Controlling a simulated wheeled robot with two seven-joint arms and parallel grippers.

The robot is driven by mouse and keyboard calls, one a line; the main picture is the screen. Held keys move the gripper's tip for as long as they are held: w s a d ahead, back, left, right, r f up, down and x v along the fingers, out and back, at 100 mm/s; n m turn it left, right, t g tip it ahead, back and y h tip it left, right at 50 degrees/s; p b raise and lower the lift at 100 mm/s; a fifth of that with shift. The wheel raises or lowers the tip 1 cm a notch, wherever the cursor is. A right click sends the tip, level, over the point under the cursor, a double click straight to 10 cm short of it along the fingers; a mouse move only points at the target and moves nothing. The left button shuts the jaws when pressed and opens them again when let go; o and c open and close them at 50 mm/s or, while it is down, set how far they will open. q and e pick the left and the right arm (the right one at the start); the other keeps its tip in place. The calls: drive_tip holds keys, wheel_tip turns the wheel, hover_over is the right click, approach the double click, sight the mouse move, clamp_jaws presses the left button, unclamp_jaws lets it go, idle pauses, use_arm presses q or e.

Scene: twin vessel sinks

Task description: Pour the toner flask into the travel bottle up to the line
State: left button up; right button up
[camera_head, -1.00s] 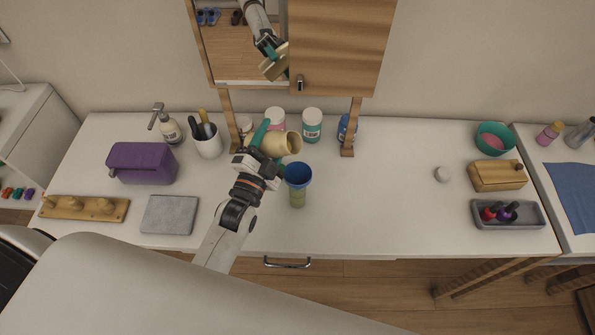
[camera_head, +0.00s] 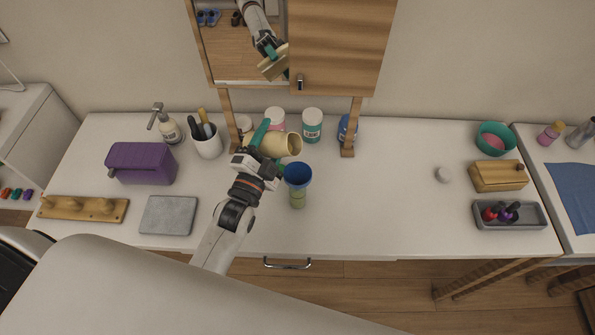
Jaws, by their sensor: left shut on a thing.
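The toner flask (camera_head: 279,144) is a cream vessel with a teal part at its left. It lies tipped on its side, its mouth facing right, above and slightly behind the blue funnel. My left gripper (camera_head: 262,153) is shut on the flask. The travel bottle (camera_head: 298,200) is pale green and stands upright on the counter, with the blue funnel (camera_head: 298,174) in its top. No stream is visible between flask and funnel. The line and the liquid level in the bottle are too small to tell. My right gripper is not in view.
A cup of brushes (camera_head: 207,142), a soap pump (camera_head: 170,129) and a purple box (camera_head: 142,163) stand at left. Several jars (camera_head: 312,126) stand behind the flask. A white cap (camera_head: 443,174), wooden box (camera_head: 497,176) and grey tray (camera_head: 507,215) are at right. The counter (camera_head: 385,205) right of the bottle is clear.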

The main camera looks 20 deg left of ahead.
use_arm(q)
drive_tip(key=shift+m, duration=0.4)
idle(0.3)
drive_tip(key=shift+r+m+h, duration=0.4)
drive_tip(key=shift+r+m, duration=0.2)
drive_tip(key=shift+m, duration=0.4)
idle(1.6)
drive_tip(key=shift+f+b, duration=0.1)
drive_tip(key=shift+b, duration=0.25)
idle(0.6)
